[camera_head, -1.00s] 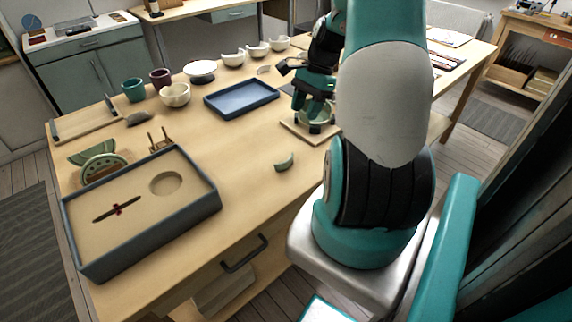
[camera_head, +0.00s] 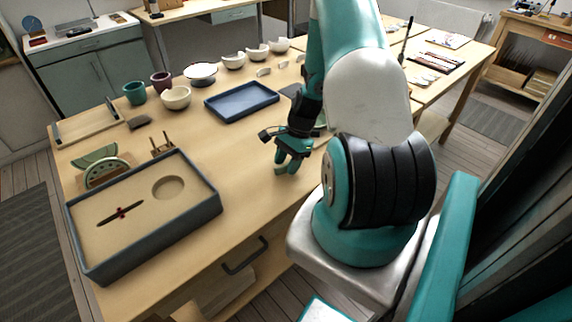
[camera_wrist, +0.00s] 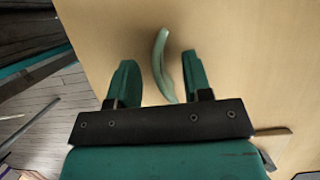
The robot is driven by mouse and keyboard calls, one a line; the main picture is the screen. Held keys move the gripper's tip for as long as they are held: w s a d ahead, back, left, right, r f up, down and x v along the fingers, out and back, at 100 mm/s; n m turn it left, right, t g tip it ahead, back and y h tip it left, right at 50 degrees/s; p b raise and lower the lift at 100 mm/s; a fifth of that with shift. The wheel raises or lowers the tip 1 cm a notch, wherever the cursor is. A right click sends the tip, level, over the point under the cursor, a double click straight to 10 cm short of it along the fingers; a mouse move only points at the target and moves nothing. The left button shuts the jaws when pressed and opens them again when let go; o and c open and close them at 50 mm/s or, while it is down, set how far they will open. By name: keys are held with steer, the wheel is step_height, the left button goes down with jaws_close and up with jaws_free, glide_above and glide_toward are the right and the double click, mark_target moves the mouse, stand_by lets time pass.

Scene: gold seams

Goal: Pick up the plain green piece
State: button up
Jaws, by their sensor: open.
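The plain green piece (camera_wrist: 163,68) is a thin, pale green curved shard lying on the wooden table. In the wrist view it lies in the gap between my two fingers, nearer the right one, its far end reaching past the fingertips. My gripper (camera_wrist: 158,75) is open and points down; it also shows in the head view (camera_head: 288,165), low over the table near the front edge. There the gripper largely hides the piece. I cannot tell whether the fingers touch it.
A sand-filled tray (camera_head: 215,200) stands to the left, with a patterned green piece (camera_head: 103,172) in a stand behind it. A blue tray (camera_head: 242,101) lies farther back, with cups and bowls (camera_head: 176,98) behind. The table between the trays and my gripper is clear.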

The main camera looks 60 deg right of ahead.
steer(key=shift+f, duration=0.2)
jaws_close()
steer(key=shift+r, duration=0.15)
